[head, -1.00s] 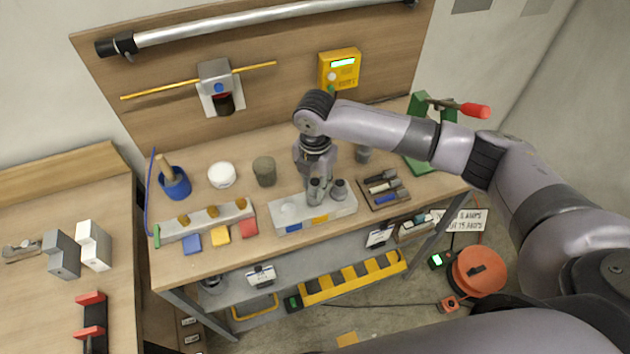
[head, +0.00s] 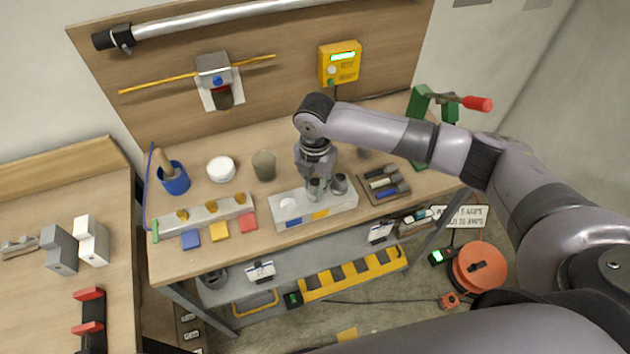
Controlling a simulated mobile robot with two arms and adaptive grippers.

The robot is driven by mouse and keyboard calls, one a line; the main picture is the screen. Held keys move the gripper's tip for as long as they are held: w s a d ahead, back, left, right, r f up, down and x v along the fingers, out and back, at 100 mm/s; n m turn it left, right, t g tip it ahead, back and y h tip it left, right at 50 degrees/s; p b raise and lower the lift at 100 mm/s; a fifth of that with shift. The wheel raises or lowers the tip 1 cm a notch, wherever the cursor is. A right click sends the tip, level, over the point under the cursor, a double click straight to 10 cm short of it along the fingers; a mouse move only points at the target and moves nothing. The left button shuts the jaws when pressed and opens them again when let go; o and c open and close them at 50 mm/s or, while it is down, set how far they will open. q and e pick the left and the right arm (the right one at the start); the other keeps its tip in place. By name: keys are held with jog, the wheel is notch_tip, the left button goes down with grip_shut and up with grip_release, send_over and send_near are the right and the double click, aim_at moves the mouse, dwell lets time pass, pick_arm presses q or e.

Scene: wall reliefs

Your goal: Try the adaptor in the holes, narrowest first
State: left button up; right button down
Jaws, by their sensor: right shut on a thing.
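A grey block (head: 289,212) with a blue label, a yellow label and a pale round spot on its top lies near the front edge of the workbench. My right gripper (head: 323,187) points down over the middle and right part of this block. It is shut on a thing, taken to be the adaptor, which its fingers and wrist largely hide. I cannot tell whether that thing is in a hole or above it. The holes under the gripper are hidden. My left gripper is not in view.
A rail with knobs (head: 207,213) and coloured squares lie left of the block. A tray of tools (head: 367,196) lies close on its right. A blue pot (head: 174,182), a white lid (head: 221,169) and a grey-brown cup (head: 264,165) stand behind. A green vise (head: 419,104) is at right.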

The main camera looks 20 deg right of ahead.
jog(key=shift+f, duration=0.5)
jog(key=c, duration=1.2)
grip_release()
jog(key=shift+r, duration=0.1)
notch_tip(320, 180, up, 12)
